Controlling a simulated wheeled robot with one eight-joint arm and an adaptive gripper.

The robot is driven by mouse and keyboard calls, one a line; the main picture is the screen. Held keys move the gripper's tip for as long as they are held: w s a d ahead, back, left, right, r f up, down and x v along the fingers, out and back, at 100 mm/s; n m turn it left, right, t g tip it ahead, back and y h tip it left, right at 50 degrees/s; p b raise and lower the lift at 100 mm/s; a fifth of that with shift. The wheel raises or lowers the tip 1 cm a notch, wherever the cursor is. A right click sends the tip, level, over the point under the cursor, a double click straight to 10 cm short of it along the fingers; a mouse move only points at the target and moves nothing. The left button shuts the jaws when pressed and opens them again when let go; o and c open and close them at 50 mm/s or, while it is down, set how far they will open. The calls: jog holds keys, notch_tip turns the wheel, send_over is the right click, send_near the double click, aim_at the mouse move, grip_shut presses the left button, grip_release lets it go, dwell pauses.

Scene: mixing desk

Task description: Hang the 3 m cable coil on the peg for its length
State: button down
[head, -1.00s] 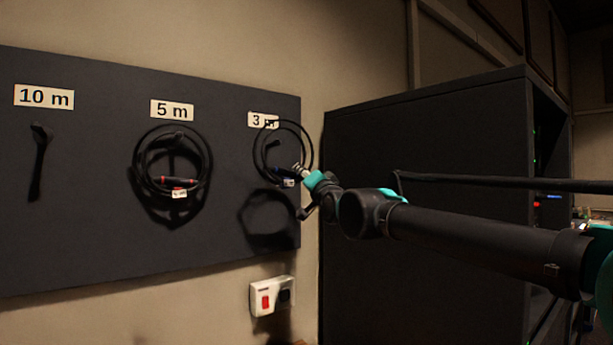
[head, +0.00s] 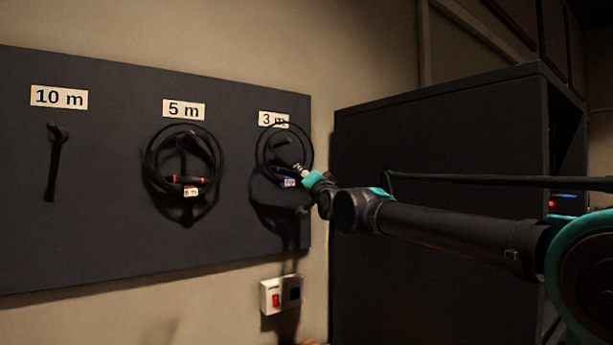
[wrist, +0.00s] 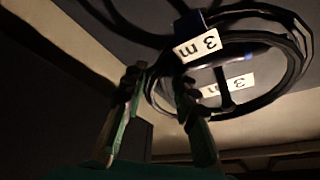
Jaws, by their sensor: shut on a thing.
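The 3 m cable coil (head: 262,150) is a black ring with a blue band and a white tag. My gripper (head: 301,173) is shut on its lower right side and holds it upright before the board. The 3 m peg (head: 281,141) appears inside the ring in the head view; I cannot tell whether it passes through. In the wrist view the coil (wrist: 292,84) spreads right of the fingers (wrist: 160,88), with its "3 m" tag (wrist: 197,45) readable. The board's 3 m label (wrist: 229,88) shows through the ring.
The dark board (head: 110,215) also carries a 5 m peg with a coil (head: 152,180) hanging on it and a bare 10 m peg (head: 54,160). A white switch box (head: 270,296) is on the wall below. A large dark cabinet (head: 430,130) stands close on the right.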

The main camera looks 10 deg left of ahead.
jog(key=shift+w+a, duration=0.9)
jog(key=shift+a, duration=0.1)
jog(key=shift+w+a+f, duration=0.45)
jog(key=shift+a+f, duration=0.05)
jog(key=shift+w+a+f, duration=0.1)
jog(key=shift+f, duration=0.25)
grip_release()
dwell(0.5)
dwell(0.8)
